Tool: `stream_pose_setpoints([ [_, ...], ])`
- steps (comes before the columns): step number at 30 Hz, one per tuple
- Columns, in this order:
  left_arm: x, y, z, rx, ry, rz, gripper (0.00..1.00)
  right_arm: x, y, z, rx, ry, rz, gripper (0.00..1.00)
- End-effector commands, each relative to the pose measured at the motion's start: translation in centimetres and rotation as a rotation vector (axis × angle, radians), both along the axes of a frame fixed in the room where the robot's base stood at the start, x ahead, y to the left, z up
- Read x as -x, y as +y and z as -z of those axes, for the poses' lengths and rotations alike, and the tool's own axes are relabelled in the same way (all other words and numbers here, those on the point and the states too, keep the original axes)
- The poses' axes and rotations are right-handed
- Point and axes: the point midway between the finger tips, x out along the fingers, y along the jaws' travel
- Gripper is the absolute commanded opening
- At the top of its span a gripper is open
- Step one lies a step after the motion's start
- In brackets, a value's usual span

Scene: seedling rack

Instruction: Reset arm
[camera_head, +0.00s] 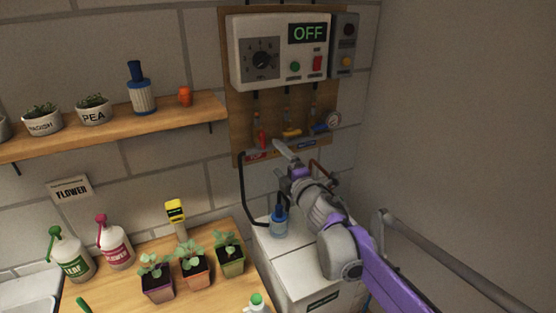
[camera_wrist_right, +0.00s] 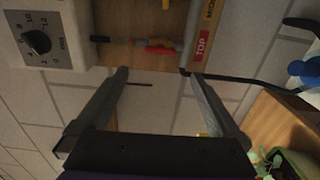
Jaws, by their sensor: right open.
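My right arm (camera_head: 328,222) reaches in from the lower right of the head view, up toward the wooden valve board on the back wall. My right gripper (camera_head: 284,158) is in front of the lower part of that board, near the red valve handle (camera_head: 262,138). In the right wrist view the gripper (camera_wrist_right: 158,76) shows its two fingers spread wide with nothing between them. The red handle (camera_wrist_right: 158,47) shows just past the fingertips, apart from them as far as I can tell. My left gripper is not in view.
The control box (camera_head: 279,50) above reads OFF. A white cabinet (camera_head: 313,265) with a blue bottle (camera_head: 279,222) stands below the gripper. Potted seedlings (camera_head: 194,272) stand on the wooden bench at left. A shelf (camera_head: 165,112) holds pots. The wall at right is bare.

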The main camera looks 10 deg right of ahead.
Motion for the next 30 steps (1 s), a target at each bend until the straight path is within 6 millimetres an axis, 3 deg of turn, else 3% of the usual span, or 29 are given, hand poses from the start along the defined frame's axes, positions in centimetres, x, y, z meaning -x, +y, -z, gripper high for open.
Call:
stream_pose_setpoints([
  [6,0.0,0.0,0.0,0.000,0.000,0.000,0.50,0.5,-0.4,0.0,-0.034,0.011,0.027,1.00],
  [11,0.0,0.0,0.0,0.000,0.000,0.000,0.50,4.2,-3.2,1.3,-0.254,0.101,0.197,1.00],
  [15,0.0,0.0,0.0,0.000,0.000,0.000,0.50,10.6,-6.0,5.8,-0.574,0.265,0.424,1.00],
  [19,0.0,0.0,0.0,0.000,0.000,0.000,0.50,17.0,-6.6,11.3,-0.837,0.438,0.607,1.00],
  [24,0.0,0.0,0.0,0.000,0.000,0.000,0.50,25.2,-5.1,18.1,-1.104,0.671,0.798,1.00],
  [30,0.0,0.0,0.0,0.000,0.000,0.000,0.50,32.3,-2.3,23.2,-1.293,0.892,0.942,1.00],
])
